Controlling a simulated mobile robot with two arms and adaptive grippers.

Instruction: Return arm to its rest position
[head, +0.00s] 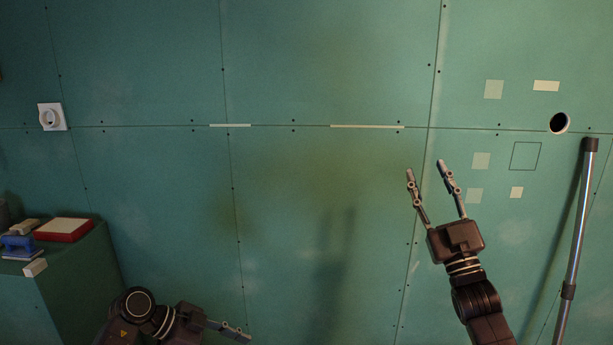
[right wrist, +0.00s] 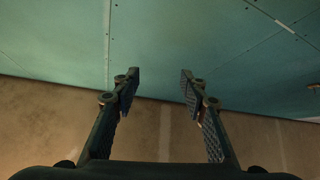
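My right gripper (head: 425,168) is raised in front of the green plasterboard wall (head: 320,70), right of centre in the head view, fingers pointing up. Its two fingers are apart with nothing between them. The right wrist view also shows this gripper (right wrist: 160,84) open and empty, with the green wall and a brown surface beyond. My left gripper (head: 238,333) is low in the head view, pointing right along the bottom edge. Its fingers are partly cut off by the frame, so its opening cannot be told. No object shows at it.
A green box-like stand (head: 85,275) at the left holds a red-and-white box (head: 63,230), a blue tool (head: 18,243) and small items. A metal pole (head: 578,225) leans at the right, near my right arm. The wall has a white fitting (head: 52,117) and a round hole (head: 558,123).

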